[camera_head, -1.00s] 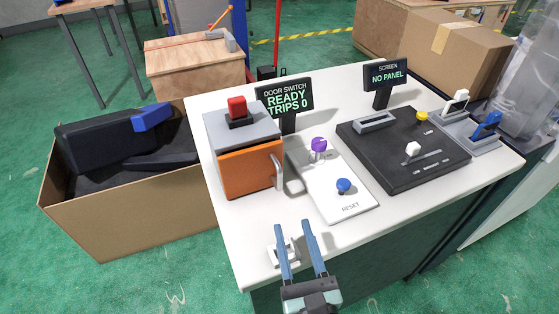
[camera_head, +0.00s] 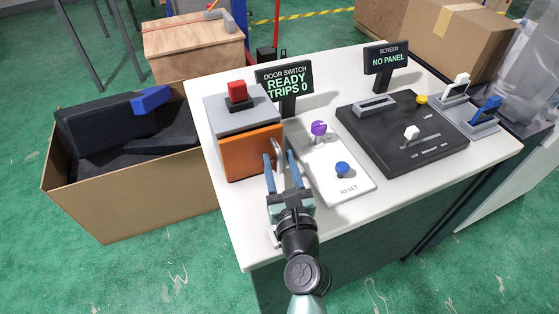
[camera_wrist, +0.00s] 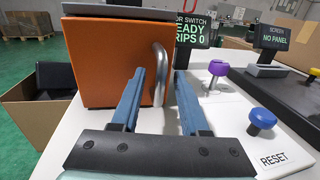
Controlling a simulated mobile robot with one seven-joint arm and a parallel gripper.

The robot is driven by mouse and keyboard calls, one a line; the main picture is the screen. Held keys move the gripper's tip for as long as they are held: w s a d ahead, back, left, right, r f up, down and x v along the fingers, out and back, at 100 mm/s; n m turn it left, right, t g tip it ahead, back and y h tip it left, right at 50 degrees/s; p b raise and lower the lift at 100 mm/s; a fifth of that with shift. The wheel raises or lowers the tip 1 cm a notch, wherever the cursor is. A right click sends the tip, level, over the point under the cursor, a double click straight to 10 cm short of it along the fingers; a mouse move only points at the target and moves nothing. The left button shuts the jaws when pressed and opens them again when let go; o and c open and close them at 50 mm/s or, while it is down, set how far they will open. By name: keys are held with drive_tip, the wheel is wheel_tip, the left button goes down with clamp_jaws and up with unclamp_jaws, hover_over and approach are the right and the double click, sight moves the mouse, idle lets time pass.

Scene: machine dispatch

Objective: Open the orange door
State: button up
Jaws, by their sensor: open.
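The orange door (camera_head: 242,156) is the front face of a grey-topped box on the white table, and it looks closed. A metal bar handle (camera_head: 277,150) stands upright at the door's right side. My gripper (camera_head: 278,161) is open in front of the handle. In the wrist view the door (camera_wrist: 105,62) fills the upper left, and the handle (camera_wrist: 160,72) shows between the two blue fingers (camera_wrist: 157,82), nearer the left one. I cannot tell whether either finger touches the handle.
A red button (camera_head: 237,91) sits on top of the box. The door switch screen (camera_head: 285,82) reads "READY TRIPS 0". Right of my gripper, a white panel (camera_head: 340,185) carries a purple knob (camera_head: 318,129) and a blue knob (camera_head: 342,169). A cardboard box (camera_head: 130,212) stands at left.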

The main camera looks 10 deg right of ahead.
drive_tip(key=shift+w, duration=0.1)
clamp_jaws()
idle(1.4)
